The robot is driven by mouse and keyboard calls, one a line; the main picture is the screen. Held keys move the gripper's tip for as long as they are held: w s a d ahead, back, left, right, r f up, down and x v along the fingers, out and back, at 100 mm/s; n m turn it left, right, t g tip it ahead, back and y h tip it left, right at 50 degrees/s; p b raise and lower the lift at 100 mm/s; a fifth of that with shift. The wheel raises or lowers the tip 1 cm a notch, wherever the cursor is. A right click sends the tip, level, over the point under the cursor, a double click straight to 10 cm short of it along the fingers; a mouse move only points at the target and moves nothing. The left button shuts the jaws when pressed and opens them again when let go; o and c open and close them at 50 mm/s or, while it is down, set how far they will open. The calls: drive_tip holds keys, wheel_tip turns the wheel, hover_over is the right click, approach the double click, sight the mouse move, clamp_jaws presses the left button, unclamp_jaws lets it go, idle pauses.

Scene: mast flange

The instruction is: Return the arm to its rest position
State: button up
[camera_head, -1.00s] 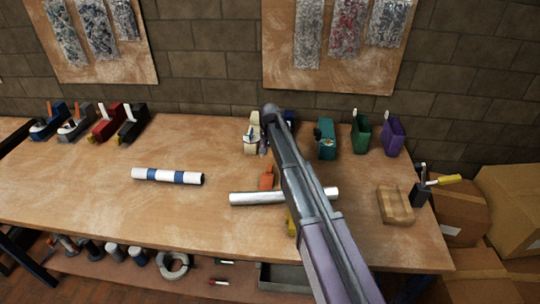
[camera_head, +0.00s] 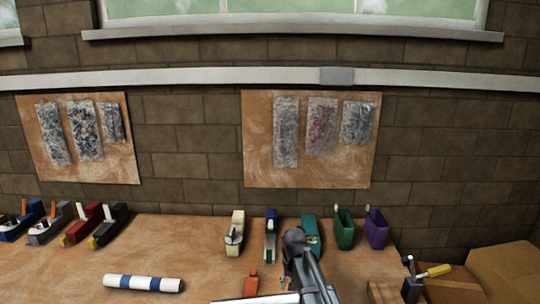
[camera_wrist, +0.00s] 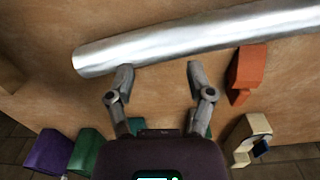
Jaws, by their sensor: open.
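My gripper (camera_wrist: 157,78) is open and empty in the wrist view, its two fingers spread apart over the bench. A silver metal tube (camera_wrist: 200,37) lies just beyond the fingertips, and it is not between them. In the head view, my arm reaches in from the bottom edge, and the tube's end (camera_head: 255,299) shows at the bottom. My gripper's fingers cannot be made out in the head view.
The wooden bench (camera_head: 200,250) holds a white tube with blue bands (camera_head: 143,283), an orange block (camera_head: 251,283) and several coloured tools along the wall. A green holder (camera_head: 344,228) and a purple one (camera_head: 375,228) stand at right. Cardboard boxes (camera_head: 508,270) are far right.

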drive_tip(key=s+d, duration=0.5)
drive_tip(key=s, duration=0.3)
drive_tip(key=s+d, duration=0.5)
drive_tip(key=s, duration=0.3)
drive_tip(key=shift+n, duration=0.3)
